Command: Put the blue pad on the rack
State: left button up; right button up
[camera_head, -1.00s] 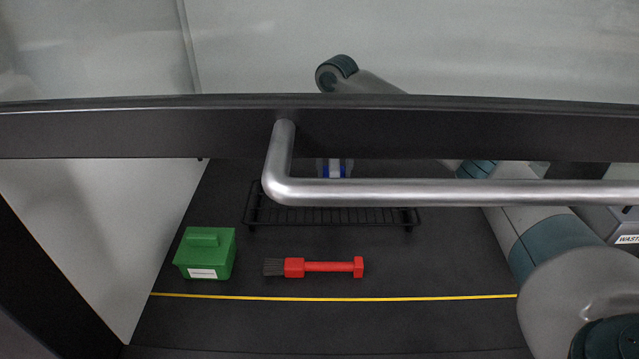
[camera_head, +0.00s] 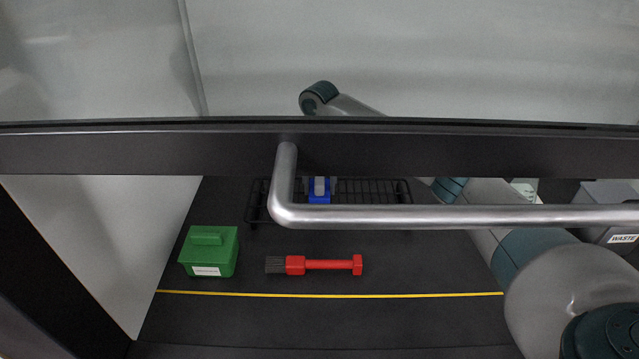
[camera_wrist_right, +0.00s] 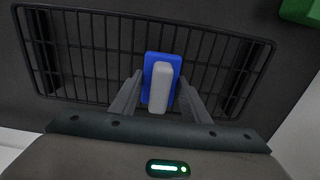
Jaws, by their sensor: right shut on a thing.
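The blue pad (camera_wrist_right: 150,69) is between the fingers of my right gripper (camera_wrist_right: 158,100) in the right wrist view, with a light grey block on its face. It overlaps the black wire rack (camera_wrist_right: 100,45); whether it touches the wires I cannot tell. In the head view the blue pad (camera_head: 319,197) shows just above the silver bar, in front of the rack (camera_head: 375,191). My right gripper (camera_head: 320,186) is mostly hidden there by the dark frame. My left gripper is not in view.
A dark sash frame (camera_head: 160,148) with a silver handle bar (camera_head: 450,217) crosses the head view. A green box (camera_head: 209,255) and a red brush (camera_head: 325,264) lie in front of the rack, behind a yellow line (camera_head: 330,295). A waste bin (camera_head: 610,235) stands at right.

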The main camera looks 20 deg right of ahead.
jog(key=shift+f, duration=0.5)
jog(key=shift+f, duration=0.15)
jog(key=o, duration=1.2)
jog(key=shift+r, duration=0.25)
